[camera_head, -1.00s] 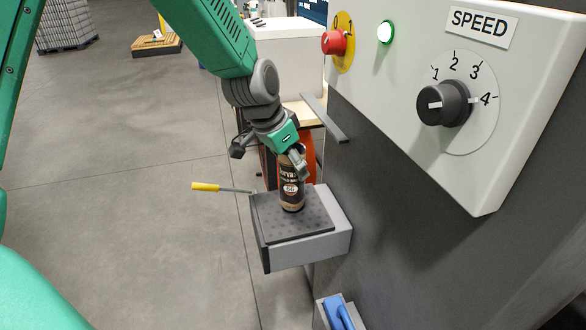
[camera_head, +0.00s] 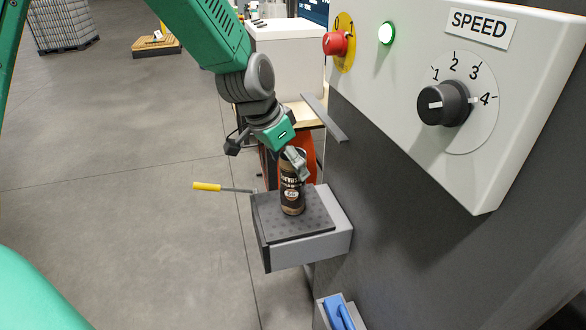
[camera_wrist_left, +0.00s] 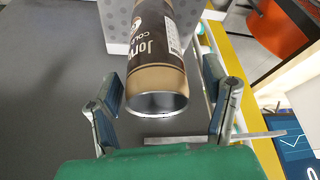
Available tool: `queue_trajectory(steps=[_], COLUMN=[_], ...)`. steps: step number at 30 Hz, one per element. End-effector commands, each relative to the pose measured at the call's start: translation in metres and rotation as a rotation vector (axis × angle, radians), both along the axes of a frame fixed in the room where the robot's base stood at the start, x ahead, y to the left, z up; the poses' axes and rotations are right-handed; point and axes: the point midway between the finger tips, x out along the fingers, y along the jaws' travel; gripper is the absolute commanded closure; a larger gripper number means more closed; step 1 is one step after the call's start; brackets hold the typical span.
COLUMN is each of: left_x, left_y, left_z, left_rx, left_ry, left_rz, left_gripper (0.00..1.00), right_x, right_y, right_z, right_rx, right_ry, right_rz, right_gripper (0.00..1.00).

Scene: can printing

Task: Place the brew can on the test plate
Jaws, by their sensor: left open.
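The brew can (camera_head: 291,190), dark with tan bands, stands upright on the dark perforated test plate (camera_head: 268,225). In the left wrist view the can (camera_wrist_left: 158,75) shows its label and round metal end, and the plate's dotted surface (camera_wrist_left: 118,30) is behind it. My left gripper (camera_head: 292,160) is open at the top of the can. In the left wrist view the open fingers (camera_wrist_left: 165,105) are on either side of the can's end, with gaps visible. My right gripper is not in view.
A yellow-handled lever (camera_head: 207,187) sticks out left of the plate. The grey machine panel with a speed dial (camera_head: 444,103) and red knob (camera_head: 335,43) stands close on the right. A blue object (camera_head: 337,312) sits below. Open floor lies left.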

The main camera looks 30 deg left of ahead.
Motion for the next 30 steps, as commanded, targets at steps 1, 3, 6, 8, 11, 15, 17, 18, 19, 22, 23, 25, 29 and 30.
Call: queue_trajectory(steps=[1,3,6,8,11,15,17,18,19,22,23,25,29,30], left_x=[-0.003,-0.009,-0.016,-0.02,-0.026,-0.031,-0.032,-0.032,-0.033,-0.033,-0.033,-0.033,-0.033,-0.033], left_y=[0.001,0.004,0.007,0.008,0.011,0.014,0.014,0.014,0.014,0.014,0.014,0.014,0.014,0.014], left_z=[0.012,0.027,0.047,0.058,0.073,0.085,0.088,0.089,0.089,0.089,0.089,0.089,0.089,0.089], left_rx=[0.0,0.001,0.001,0.002,0.002,0.002,0.002,0.001,0.001,0.001,0.001,0.001,0.001,0.001], left_ry=[-0.005,-0.007,-0.007,-0.006,-0.003,-0.001,-0.001,0.001,0.001,0.001,0.001,0.001,0.001,0.001], left_rz=[0.0,-0.001,-0.001,-0.001,-0.001,-0.001,-0.001,-0.001,-0.001,-0.001,-0.001,-0.001,-0.001,-0.001], left_gripper=[0.31,0.31,0.31,0.31,0.31,0.31,0.31,0.31,0.31,0.31,0.31,0.31,0.31,0.31], right_x=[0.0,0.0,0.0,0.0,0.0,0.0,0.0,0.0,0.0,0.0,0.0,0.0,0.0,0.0], right_y=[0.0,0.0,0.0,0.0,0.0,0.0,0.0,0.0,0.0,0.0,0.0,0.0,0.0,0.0], right_z=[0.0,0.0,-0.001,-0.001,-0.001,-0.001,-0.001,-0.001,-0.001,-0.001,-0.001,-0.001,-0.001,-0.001], right_rx=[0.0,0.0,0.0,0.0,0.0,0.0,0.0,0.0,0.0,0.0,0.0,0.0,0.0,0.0], right_ry=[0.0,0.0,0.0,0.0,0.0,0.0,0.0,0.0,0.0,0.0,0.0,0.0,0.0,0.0], right_rz=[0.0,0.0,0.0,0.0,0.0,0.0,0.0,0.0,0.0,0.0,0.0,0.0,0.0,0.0], right_gripper=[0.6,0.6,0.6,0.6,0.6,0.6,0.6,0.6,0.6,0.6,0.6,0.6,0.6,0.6])
